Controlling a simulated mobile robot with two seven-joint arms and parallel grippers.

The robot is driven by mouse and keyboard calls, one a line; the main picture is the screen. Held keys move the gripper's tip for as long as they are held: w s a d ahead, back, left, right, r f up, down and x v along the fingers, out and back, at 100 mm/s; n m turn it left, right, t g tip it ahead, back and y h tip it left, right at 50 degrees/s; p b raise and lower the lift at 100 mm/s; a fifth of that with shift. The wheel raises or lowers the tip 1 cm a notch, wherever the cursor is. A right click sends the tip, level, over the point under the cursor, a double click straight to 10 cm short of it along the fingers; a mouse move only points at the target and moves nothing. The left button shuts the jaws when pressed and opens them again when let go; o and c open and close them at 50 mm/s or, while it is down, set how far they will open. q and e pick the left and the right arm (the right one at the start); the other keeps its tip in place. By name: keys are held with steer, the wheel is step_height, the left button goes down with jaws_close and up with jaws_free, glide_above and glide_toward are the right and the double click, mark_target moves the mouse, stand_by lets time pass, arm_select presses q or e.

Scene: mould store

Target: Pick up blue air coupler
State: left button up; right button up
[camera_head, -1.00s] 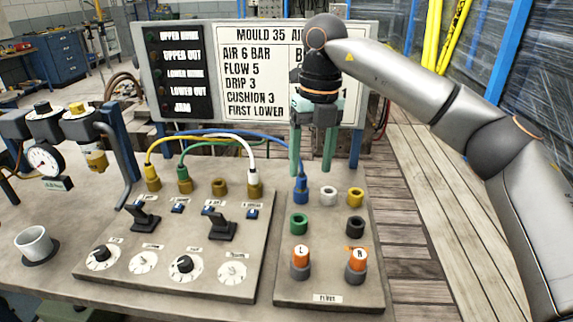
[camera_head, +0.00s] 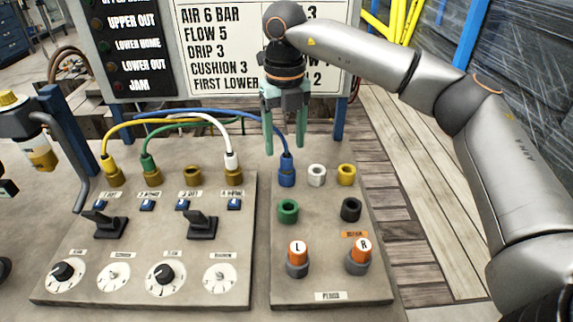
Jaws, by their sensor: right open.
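The blue air coupler (camera_head: 286,172) stands upright at the back left of the right-hand grey panel (camera_head: 330,275). A blue hose (camera_head: 262,127) runs from its top back and to the left. My right gripper (camera_head: 284,151) hangs above and behind it, fingers pointing down and spread apart. The fingers are empty, and the coupler's top shows between and below their tips. I cannot tell from this view whether a finger touches the hose. My left gripper is not in view.
A white (camera_head: 316,175) and a yellow coupler (camera_head: 346,174) stand right of the blue one. Green (camera_head: 288,211) and black (camera_head: 351,209) ones are in front, with orange-topped L (camera_head: 297,255) and R knobs (camera_head: 360,253) nearer. The left panel (camera_head: 130,288) carries hoses, switches and dials.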

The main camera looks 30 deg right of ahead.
mark_target(287, 153)
steer(key=f, duration=0.5)
steer(key=shift+d, duration=0.2)
steer(key=shift+c, duration=0.2)
jaws_close()
